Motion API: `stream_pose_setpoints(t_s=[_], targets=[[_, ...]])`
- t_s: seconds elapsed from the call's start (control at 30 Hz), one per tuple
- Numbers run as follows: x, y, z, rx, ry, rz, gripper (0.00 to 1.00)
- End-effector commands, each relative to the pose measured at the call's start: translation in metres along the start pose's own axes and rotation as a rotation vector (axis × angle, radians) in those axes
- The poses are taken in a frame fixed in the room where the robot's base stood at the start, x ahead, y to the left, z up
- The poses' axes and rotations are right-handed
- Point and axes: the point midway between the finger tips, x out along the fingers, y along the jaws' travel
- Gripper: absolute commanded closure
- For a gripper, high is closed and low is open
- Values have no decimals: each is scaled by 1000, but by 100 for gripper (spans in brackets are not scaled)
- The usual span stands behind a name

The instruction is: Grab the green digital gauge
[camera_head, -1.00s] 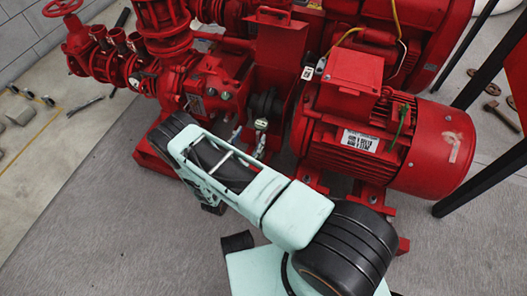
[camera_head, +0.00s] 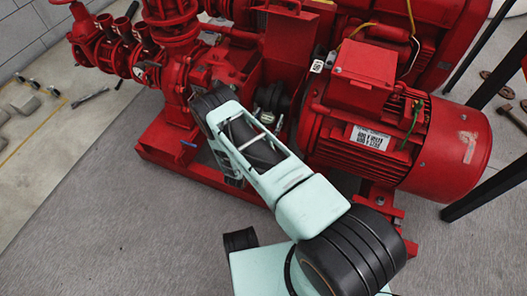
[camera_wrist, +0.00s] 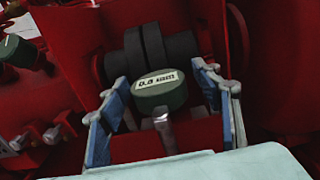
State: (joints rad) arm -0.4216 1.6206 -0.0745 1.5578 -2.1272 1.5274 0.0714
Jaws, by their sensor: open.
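The green digital gauge (camera_wrist: 161,92) is a short dark-green cylinder with a white display on top, in the middle of the wrist view. It sits on a metallic stem in front of a dark coupling. My gripper (camera_wrist: 162,80) is open, with one blue-grey finger on each side of the gauge. Gaps show between the fingers and the gauge, and neither finger clearly touches it. In the head view the gauge (camera_head: 265,117) is small, just beyond my forearm. My gripper is mostly hidden behind the arm there.
A second round gauge (camera_wrist: 15,50) shows at the left edge of the wrist view. A red motor (camera_head: 400,145) stands right of the arm, and red pump housing and pipes (camera_head: 165,60) stand left. The grey floor (camera_head: 110,220) at the front left is clear.

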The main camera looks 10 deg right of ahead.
Motion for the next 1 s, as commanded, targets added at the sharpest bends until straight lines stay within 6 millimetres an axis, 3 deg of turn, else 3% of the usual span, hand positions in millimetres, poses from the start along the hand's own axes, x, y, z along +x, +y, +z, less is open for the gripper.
stream_pose_setpoints(t_s=[0.3,0.8,1.0], targets=[[6,0,1,-1,0,1,42],[5,0,0,-1,1,1,97],[5,0,0,-1,1,1,100]])
